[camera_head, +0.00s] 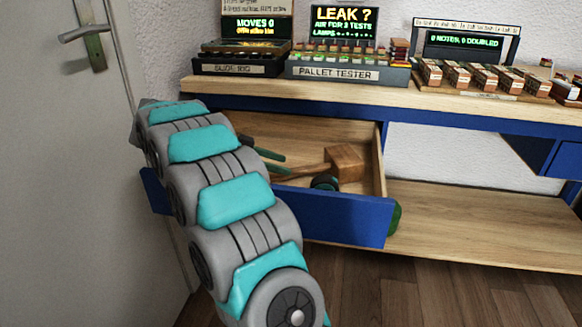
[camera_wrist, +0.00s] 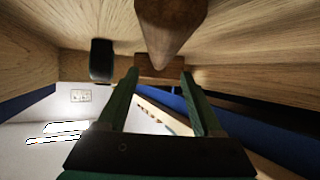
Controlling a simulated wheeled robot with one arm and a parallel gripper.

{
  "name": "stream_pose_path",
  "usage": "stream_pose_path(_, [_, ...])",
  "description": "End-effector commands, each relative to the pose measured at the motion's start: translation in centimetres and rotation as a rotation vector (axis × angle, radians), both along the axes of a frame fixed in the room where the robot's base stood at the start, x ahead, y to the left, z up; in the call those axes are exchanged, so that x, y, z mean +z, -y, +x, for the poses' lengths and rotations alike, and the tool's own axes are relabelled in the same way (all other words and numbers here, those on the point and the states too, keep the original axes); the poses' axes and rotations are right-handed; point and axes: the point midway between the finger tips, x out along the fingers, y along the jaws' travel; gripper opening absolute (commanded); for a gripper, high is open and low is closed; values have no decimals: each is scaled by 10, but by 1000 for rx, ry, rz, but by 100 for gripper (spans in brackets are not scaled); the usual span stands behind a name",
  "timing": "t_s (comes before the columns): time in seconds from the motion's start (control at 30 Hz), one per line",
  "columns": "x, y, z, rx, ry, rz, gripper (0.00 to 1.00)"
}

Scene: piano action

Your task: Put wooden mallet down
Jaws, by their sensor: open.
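The wooden mallet (camera_head: 345,161) lies in the open blue-fronted drawer (camera_head: 345,222), its block head to the right and its handle pointing left. In the wrist view a round wooden length, which looks like the mallet's handle (camera_wrist: 170,28), shows at the top, beyond the fingertips. My gripper (camera_head: 288,165) is inside the drawer by the handle, with its green fingers apart. In the wrist view my gripper (camera_wrist: 160,74) is open, with nothing clearly held between the fingers. My arm hides the drawer's left part.
A dark round object with teal (camera_head: 325,183) lies in the drawer by the mallet; a dark object (camera_wrist: 101,60) shows in the wrist view. The workbench top (camera_head: 400,88) above the drawer carries a pallet tester (camera_head: 335,73) and several small blocks. A door (camera_head: 75,180) stands left.

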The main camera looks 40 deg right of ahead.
Motion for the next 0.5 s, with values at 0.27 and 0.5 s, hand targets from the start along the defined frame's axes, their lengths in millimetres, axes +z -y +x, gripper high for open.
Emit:
stream_pose_path(0.27, [20,-38,18,5,3,1,67])
stream_pose_path(0.5, [29,-52,24,-2,2,1,67])
